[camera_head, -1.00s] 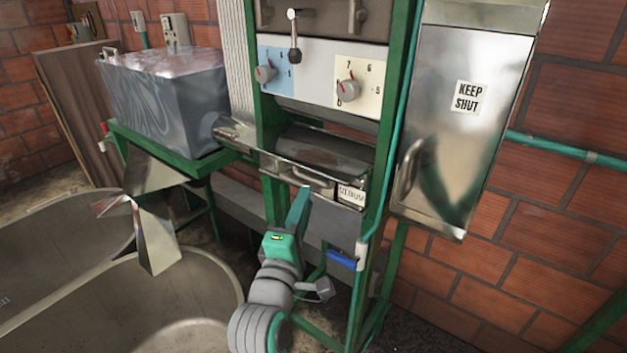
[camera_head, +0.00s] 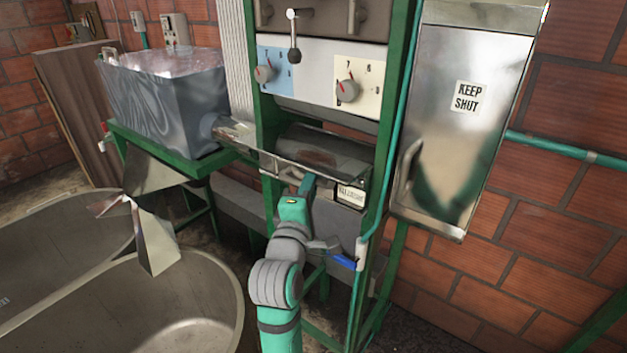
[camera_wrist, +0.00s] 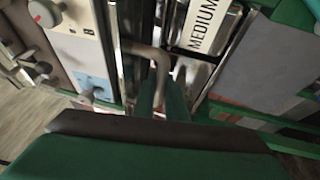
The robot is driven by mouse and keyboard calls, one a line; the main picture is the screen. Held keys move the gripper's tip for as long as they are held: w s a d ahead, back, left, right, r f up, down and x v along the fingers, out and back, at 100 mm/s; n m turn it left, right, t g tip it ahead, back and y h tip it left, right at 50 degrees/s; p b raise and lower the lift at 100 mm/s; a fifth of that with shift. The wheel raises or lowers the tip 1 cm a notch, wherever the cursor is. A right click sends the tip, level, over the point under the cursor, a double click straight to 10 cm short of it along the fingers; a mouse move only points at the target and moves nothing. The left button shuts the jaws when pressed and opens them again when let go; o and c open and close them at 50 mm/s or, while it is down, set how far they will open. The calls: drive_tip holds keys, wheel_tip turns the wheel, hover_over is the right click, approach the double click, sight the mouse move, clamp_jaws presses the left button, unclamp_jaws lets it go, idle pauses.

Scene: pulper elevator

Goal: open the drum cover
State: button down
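The drum cover (camera_head: 322,152) is a shiny metal cover in the green frame, below the dial panel. A bent bar handle (camera_head: 288,173) is on its front edge; in the wrist view the handle (camera_wrist: 155,55) is a beige tube. A "MEDIUM" label (camera_wrist: 207,25) sits beside it and also shows in the head view (camera_head: 351,195). My gripper (camera_head: 308,182) is at the handle, its dark green fingers (camera_wrist: 163,90) on either side of the tube. I cannot tell whether they press on it. The dark palm hides the lower wrist view.
A panel with two dials (camera_head: 347,91) and a lever (camera_head: 294,40) is above the cover. A "KEEP SHUT" metal door (camera_head: 455,140) is at right. A grey tank (camera_head: 165,100) stands at left, with metal tubs (camera_head: 130,300) below. Green posts (camera_head: 385,150) flank the cover.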

drive_tip(key=shift+s+a+r, duration=0.1)
drive_tip(key=shift+s+r, duration=0.1)
drive_tip(key=shift+r, duration=0.4)
drive_tip(key=shift+s+a+r, duration=0.1)
drive_tip(key=shift+s+r, duration=0.05)
drive_tip(key=shift+r, duration=0.45)
drive_tip(key=c, duration=2.1)
unclamp_jaws()
drive_tip(key=shift+s, duration=0.1)
drive_tip(key=v, duration=1)
drive_tip(key=shift+s+a+f, duration=0.1)
drive_tip(key=shift+s+a, duration=0.1)
drive_tip(key=shift+s, duration=0.05)
drive_tip(key=shift+d, duration=0.15)
